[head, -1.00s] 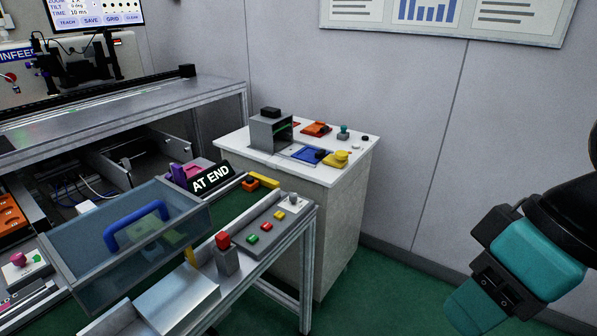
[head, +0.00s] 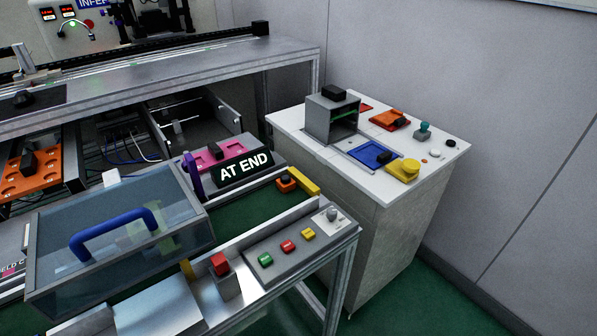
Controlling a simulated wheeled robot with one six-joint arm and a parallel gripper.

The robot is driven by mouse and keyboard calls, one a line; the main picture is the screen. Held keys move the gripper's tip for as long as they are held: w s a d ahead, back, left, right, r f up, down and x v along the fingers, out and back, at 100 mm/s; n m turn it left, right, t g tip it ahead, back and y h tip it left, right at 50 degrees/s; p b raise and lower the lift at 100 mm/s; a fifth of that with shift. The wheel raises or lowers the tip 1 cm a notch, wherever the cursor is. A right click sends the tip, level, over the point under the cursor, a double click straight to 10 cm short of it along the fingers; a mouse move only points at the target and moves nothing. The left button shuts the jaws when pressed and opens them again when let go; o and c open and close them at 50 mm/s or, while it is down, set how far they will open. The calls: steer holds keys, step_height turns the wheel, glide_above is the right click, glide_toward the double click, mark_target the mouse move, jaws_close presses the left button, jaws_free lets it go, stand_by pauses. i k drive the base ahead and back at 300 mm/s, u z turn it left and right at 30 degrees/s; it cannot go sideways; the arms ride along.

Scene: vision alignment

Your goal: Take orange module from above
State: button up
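Several orange things show in the head view, and I cannot tell for certain which one is the orange module. A small orange block (head: 286,184) with a dark top sits at the end of the green conveyor, beside a yellow bar. My gripper is not in view.
A clear cover (head: 60,215) with a blue handle and a button panel (head: 290,246) stand in front.

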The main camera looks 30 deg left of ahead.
mark_target(285, 184)
steer(key=u, duration=0.25)
steer(key=i, duration=0.65)
steer(key=u, duration=1.05)
steer(key=i, duration=0.5)
steer(key=u, duration=0.45)
